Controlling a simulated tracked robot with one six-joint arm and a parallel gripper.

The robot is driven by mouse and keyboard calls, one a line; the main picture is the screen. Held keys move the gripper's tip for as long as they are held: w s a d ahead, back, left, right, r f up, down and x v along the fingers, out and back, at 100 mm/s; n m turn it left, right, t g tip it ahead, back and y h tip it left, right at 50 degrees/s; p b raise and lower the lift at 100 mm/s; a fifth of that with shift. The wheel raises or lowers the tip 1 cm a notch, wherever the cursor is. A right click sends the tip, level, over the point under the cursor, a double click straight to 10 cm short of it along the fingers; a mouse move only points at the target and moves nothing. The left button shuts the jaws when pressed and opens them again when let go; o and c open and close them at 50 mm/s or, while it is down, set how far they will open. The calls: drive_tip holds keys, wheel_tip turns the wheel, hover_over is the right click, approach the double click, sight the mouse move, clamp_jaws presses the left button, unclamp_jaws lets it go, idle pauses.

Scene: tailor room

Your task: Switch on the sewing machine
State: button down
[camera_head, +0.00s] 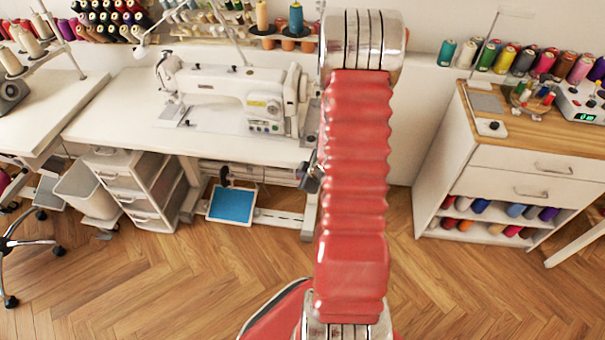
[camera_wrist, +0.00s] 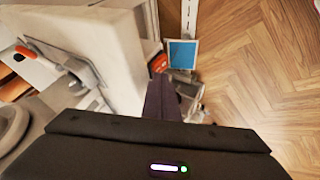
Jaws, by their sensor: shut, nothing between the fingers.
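The white sewing machine (camera_head: 235,92) stands on a white table (camera_head: 95,115) left of my red arm in the head view. Its right end is close to my arm. In the wrist view my gripper (camera_wrist: 161,84) is shut and empty, with dark fingers pointing past the table's edge toward the floor. A small red part (camera_wrist: 158,63) shows just beyond the fingertips. I cannot tell whether it is a switch or whether the fingers touch it. Part of the machine (camera_wrist: 70,68) shows at left in the wrist view. In the head view my arm hides the table's right end.
A blue foot pedal (camera_head: 231,204) lies under the table and also shows in the wrist view (camera_wrist: 183,54). A drawer unit (camera_head: 135,185) and white bin (camera_head: 88,190) stand left. A wooden-topped cabinet (camera_head: 510,170) stands right. The wooden floor (camera_head: 170,285) in front is clear.

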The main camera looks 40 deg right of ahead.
drive_tip(key=v, duration=1.1)
drive_tip(key=shift+a+r, duration=0.3)
drive_tip(key=shift+r, duration=0.1)
idle(0.5)
